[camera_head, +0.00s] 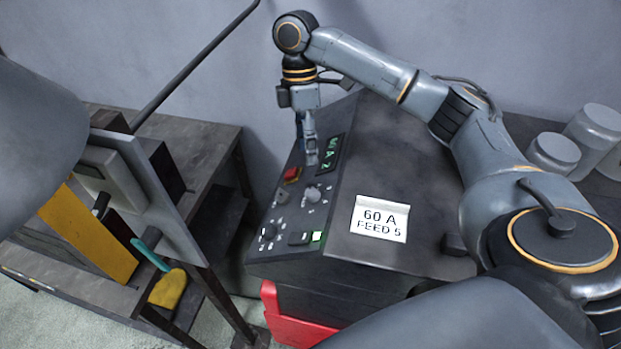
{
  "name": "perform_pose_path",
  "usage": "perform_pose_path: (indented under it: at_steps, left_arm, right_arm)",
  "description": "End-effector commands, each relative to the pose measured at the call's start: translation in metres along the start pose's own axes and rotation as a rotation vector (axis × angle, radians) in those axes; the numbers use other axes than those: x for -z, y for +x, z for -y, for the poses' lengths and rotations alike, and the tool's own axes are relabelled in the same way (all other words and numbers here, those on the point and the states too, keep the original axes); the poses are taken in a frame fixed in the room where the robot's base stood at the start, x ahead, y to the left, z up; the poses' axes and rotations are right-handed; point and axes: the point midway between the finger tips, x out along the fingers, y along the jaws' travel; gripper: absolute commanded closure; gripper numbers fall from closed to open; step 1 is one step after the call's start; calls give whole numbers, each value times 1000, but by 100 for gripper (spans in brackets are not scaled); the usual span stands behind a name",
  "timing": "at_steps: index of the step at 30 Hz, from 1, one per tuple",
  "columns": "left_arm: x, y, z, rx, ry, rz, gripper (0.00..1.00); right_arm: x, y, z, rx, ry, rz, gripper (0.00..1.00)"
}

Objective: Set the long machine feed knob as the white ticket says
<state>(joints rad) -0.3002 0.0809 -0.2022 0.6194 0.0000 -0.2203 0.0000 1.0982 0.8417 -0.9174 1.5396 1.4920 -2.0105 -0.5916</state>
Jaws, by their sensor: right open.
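The white ticket (380,219) lies on the dark top of the machine (364,170) and reads "60 A FEED 5". The sloped control panel has a grey knob (313,194) with small marks around it and another knob (267,233) nearer the front-left corner. Which one is the feed knob, and where each points, is too small to tell. A green-lit display (334,152) seems to show "60 A 2". My right gripper (311,158) is open and empty, pointing down over the panel between the display and the red switch, beyond the grey knob. My left gripper is not in view.
A red switch (291,174), a black button (299,238) and a green light (317,237) share the panel. Grey cylinders (554,152) stand at the right.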

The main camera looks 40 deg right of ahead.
Motion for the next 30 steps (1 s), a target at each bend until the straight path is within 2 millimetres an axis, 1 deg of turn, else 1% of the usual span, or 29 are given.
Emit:
perform_pose_path:
  at_steps: [1, 3, 5, 7, 11, 15, 17, 19, 23, 29, 30]
  left_arm:
    - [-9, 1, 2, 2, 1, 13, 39]
    - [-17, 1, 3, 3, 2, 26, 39]
    - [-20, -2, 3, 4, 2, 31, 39]
    - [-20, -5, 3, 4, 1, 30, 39]
    - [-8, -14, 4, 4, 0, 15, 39]
    - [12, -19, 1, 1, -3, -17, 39]
    - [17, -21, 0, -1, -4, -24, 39]
    - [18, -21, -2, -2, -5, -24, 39]
    - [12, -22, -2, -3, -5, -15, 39]
    - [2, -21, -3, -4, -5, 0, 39]
    - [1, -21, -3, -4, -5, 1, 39]
  right_arm:
    - [1, 12, 0, 6, -2, 1, 48]
    - [1, 24, 1, 6, -2, 1, 48]
    - [0, 34, 1, 6, -1, 1, 48]
    - [0, 49, 2, 6, -1, 2, 48]
    - [0, 72, 2, 4, 0, 3, 48]
    - [0, 92, 1, 3, 0, 1, 48]
    - [0, 98, 1, 1, 0, 1, 48]
    - [0, 103, 1, 1, 0, 2, 48]
    - [0, 107, 0, -1, -1, 0, 48]
    - [0, 108, 0, -1, 0, 0, 48]
    - [0, 108, 0, -1, 0, 0, 54]
